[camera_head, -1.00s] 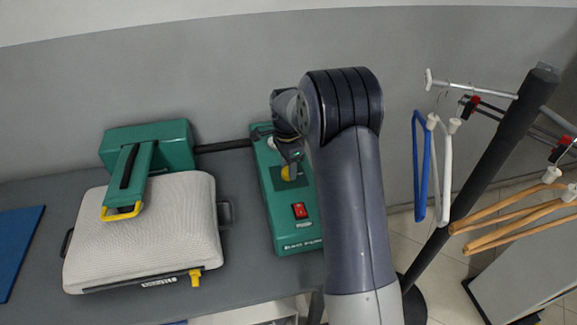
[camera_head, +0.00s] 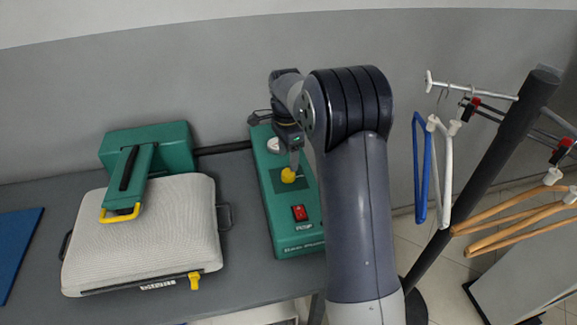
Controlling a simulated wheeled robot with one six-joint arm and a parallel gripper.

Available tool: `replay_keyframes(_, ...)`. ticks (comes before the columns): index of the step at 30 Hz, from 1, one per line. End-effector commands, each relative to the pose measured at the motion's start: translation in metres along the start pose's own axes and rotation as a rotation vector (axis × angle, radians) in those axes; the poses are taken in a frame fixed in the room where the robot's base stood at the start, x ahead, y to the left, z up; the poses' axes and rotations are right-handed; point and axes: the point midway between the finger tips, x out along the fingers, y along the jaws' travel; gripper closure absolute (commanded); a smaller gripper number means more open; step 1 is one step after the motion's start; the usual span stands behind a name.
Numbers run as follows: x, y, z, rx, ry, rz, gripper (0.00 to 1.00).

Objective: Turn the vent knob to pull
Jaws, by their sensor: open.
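The vent knob (camera_head: 288,175) is yellow and sits on a dark square plate on top of the green control box (camera_head: 298,239). It is largely in view, with a yellow pointer part toward the right. My gripper (camera_head: 295,160) is just above and behind the knob, pointing down. It is open, though its fingers are small and partly hidden by my wrist. I cannot tell whether a finger touches the knob. The markings around the knob are too small to read.
A red switch (camera_head: 299,213) and a round gauge (camera_head: 273,145) share the box. A green press with a pale padded board (camera_head: 145,240) stands to the left. A rack with blue, white and wooden hangers (camera_head: 420,165) stands to the right.

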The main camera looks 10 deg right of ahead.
Motion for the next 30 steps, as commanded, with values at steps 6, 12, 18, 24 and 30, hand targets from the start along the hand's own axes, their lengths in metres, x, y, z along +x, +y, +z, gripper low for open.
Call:
replay_keyframes(6, -0.04, -0.001, 0.0, 0.0, 0.0, -0.003, 0.42)
replay_keyframes(12, -0.055, 0.0, 0.0, 0.0, 0.0, 0.0, 0.42)
replay_keyframes(18, -0.056, 0.0, 0.0, 0.0, 0.0, 0.0, 0.42)
replay_keyframes(24, -0.053, 0.0, 0.0, 0.0, 0.0, 0.002, 0.42)
replay_keyframes(30, -0.03, 0.001, 0.0, 0.0, -0.001, 0.005, 0.42)
